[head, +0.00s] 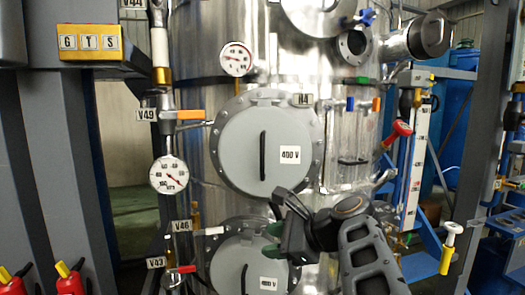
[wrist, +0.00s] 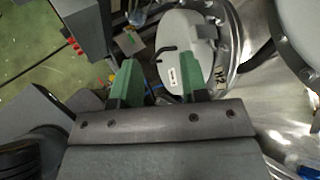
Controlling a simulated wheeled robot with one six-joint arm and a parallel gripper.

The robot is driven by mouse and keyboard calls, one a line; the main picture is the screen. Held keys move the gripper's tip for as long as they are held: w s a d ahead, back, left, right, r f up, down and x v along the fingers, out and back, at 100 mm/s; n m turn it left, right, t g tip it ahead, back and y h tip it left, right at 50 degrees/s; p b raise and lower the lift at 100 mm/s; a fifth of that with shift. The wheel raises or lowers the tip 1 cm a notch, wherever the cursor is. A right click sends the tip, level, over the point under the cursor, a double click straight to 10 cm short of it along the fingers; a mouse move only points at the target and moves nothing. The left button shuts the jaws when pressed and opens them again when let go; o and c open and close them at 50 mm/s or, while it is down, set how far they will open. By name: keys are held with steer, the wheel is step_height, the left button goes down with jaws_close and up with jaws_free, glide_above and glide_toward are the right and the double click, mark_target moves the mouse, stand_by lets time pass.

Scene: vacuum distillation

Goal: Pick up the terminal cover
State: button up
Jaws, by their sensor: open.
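Two round grey terminal covers marked 400 V are on the steel vessel in the head view. The upper cover (head: 240,145), by the H4 tag, has an upright black handle and sits in a bolted ring. The lower cover (head: 234,265) also has a black handle and is partly hidden by my gripper. My gripper (head: 272,241) is in front of the lower cover's upper right, apart from the upper handle. In the wrist view its green fingers (wrist: 168,85) are spread and empty.
Gauges (head: 169,175) and valve handles (head: 190,114) line the vessel's left side. A sight glass (head: 350,135), a red-handled valve (head: 402,128) and a blue frame (head: 405,160) stand at right. Another round grey part (wrist: 302,35) is at the wrist view's right edge.

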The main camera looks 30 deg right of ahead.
steer(key=s+d+r+m+t+p, duration=0.1)
steer(key=d+r+m+t, duration=0.15)
steer(key=r, duration=0.35)
steer(key=s+d+r+m+t+y, duration=0.1)
steer(key=d+r+m, duration=0.15)
steer(key=r, duration=0.25)
steer(key=s+d+r+m+t+p, duration=0.1)
steer(key=d+r+m+t, duration=0.15)
steer(key=r, duration=0.35)
steer(key=p, duration=0.4)
glide_above(262, 180)
steer(key=shift+w+d+r+m, duration=0.1)
steer(key=shift+w+d+m, duration=0.1)
steer(key=shift+w+m, duration=0.05)
jaws_close()
